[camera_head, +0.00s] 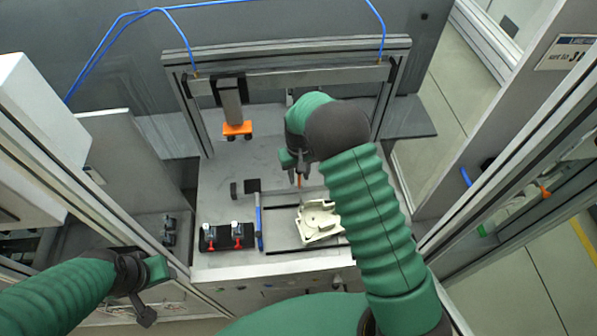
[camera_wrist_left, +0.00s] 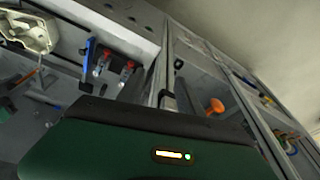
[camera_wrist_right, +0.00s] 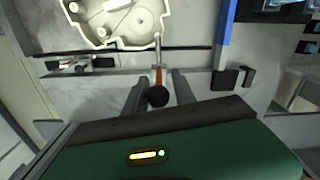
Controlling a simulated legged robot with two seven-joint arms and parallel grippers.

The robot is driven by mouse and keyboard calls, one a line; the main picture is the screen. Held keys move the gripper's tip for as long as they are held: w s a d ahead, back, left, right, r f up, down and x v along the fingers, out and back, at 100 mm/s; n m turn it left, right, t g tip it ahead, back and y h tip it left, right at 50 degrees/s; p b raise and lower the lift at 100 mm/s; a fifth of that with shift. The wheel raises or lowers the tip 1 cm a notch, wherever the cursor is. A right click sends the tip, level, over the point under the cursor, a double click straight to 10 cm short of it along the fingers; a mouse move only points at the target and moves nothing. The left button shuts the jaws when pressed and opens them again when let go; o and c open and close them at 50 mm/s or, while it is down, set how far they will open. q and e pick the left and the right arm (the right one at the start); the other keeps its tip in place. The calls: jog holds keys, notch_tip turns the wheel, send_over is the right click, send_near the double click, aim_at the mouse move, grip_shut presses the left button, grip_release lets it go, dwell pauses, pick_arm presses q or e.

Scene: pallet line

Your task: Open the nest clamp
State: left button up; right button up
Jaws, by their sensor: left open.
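The nest clamp's handle, an orange stem with a black ball knob (camera_wrist_right: 157,97), points toward my right gripper (camera_wrist_right: 159,76) in the right wrist view. The two fingers stand apart, one on each side of the handle, with visible gaps. In the head view my right gripper (camera_head: 299,178) is over the bench just behind a cream cast housing (camera_head: 320,222), with the orange stem between its fingers. The housing also shows in the right wrist view (camera_wrist_right: 122,22). My left gripper (camera_head: 143,295) is open and empty at the lower left, away from the clamp.
A black block with two red-handled clamps (camera_head: 238,234) stands at the bench's left front. A blue bar (camera_head: 259,222) lies beside it. A metal gantry frame (camera_head: 300,50) with an orange-footed press head (camera_head: 237,128) spans the back. Upright posts flank the bench.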

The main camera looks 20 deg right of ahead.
jog(key=shift+w+d+f, duration=0.15)
jog(key=shift+d+f, duration=0.05)
jog(key=c, duration=0.3)
grip_shut()
dwell(0.9)
